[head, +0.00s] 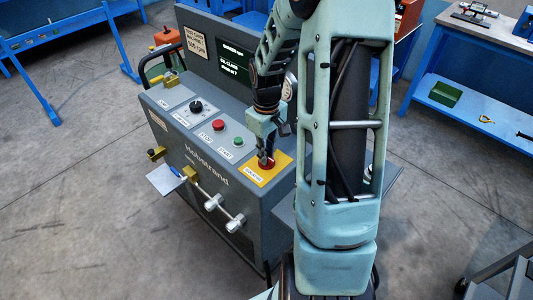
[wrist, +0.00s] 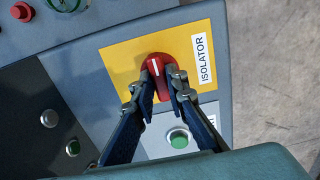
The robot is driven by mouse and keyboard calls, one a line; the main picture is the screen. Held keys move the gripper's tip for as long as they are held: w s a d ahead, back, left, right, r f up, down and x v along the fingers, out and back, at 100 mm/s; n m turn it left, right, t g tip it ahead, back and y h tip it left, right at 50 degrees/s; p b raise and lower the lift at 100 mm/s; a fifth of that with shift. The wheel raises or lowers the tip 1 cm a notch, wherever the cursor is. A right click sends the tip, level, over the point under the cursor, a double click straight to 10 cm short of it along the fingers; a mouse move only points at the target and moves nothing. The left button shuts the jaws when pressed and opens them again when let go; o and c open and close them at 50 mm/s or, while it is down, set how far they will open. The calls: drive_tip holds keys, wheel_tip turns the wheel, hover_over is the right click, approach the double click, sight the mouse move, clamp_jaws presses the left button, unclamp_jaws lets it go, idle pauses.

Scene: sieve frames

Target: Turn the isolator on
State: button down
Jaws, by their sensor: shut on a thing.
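The isolator is a red rotary knob (wrist: 155,66) with a white line on it, set on a yellow plate (wrist: 118,62) labelled ISOLATOR. In the head view the yellow plate (head: 256,177) is at the right end of the sloping console top. My gripper (wrist: 163,84) is shut on the red knob, one finger on each side of its grip. In the head view my gripper (head: 266,155) points down onto the knob and hides part of it. The knob's white line runs roughly along the fingers in the wrist view. On and off marks cannot be read.
A green START button (head: 238,142) and a red STOP button (head: 218,125) sit left of the isolator, then a black dial (head: 196,106). A dark display panel (head: 235,62) rises behind. Silver fittings (head: 212,202) and a white card (head: 165,178) are on the console front.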

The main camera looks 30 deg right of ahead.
drive_tip(key=shift+m, duration=0.4)
drive_tip(key=m+b, duration=0.1)
drive_tip(key=m, duration=0.3)
drive_tip(key=shift+m+b, duration=0.3)
drive_tip(key=shift+m, duration=0.1)
drive_tip(key=m, duration=0.9)
drive_tip(key=shift+m+p, duration=0.3)
drive_tip(key=shift+m, duration=1.3)
drive_tip(key=c, duration=1.9)
unclamp_jaws()
drive_tip(key=shift+c, duration=0.2)
